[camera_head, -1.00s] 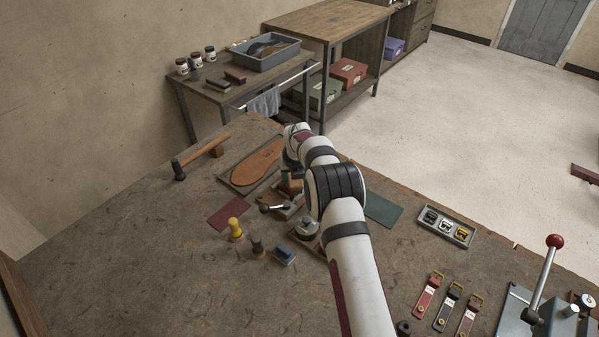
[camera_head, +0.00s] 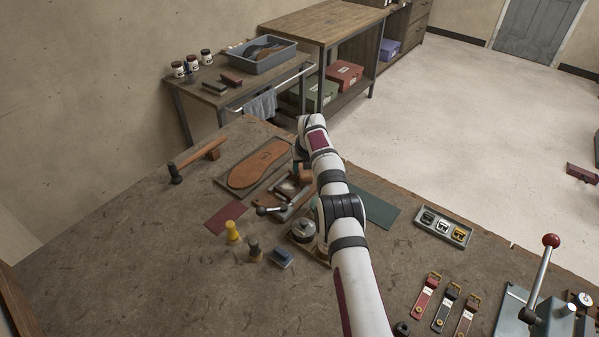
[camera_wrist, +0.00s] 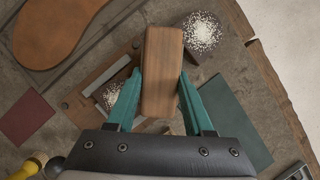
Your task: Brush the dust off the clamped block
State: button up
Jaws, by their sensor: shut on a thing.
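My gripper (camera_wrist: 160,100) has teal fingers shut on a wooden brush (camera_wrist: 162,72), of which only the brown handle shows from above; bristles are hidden. In the wrist view a clamp (camera_wrist: 84,86) lies below and left of the brush, with a white-speckled dusty block (camera_wrist: 116,92) in it, partly covered by the left finger. A second dark brown block (camera_wrist: 206,48) with white dust on top is at the upper right of the brush, apart from the clamp. In the head view the clamp's handle (camera_head: 264,210) shows; my arm hides much of the gripper.
A tan sole (camera_head: 258,164) lies behind the clamp. A red mat (camera_head: 226,216), yellow-handled tool (camera_head: 233,231), dark tool (camera_head: 254,249) and blue block (camera_head: 281,257) are left and in front. A green mat (camera_head: 380,210) lies right. The bench's left front is clear.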

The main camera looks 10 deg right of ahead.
aim_at(295, 182)
jog(key=shift+s, duration=0.25)
jog(key=s+a, duration=0.2)
jog(key=a, duration=0.1)
jog(key=shift+s+f, duration=0.3)
jog(key=shift+f, duration=0.05)
grip_shut()
jog(key=shift+o, duration=0.3)
grip_release()
jog(key=shift+s+a, duration=1)
jog(key=shift+w+d+r, duration=0.15)
jog(key=shift+w+d, duration=0.8)
jog(key=shift+d, duration=0.05)
grip_shut()
jog(key=shift+w+d+r, duration=0.15)
jog(key=shift+w+d, duration=1.1)
jog(key=shift+w+d+r, duration=0.15)
jog(key=shift+d+r, duration=0.05)
jog(key=shift+d, duration=0.05)
jog(key=shift+d+r, duration=0.1)
jog(key=shift+r, duration=3)
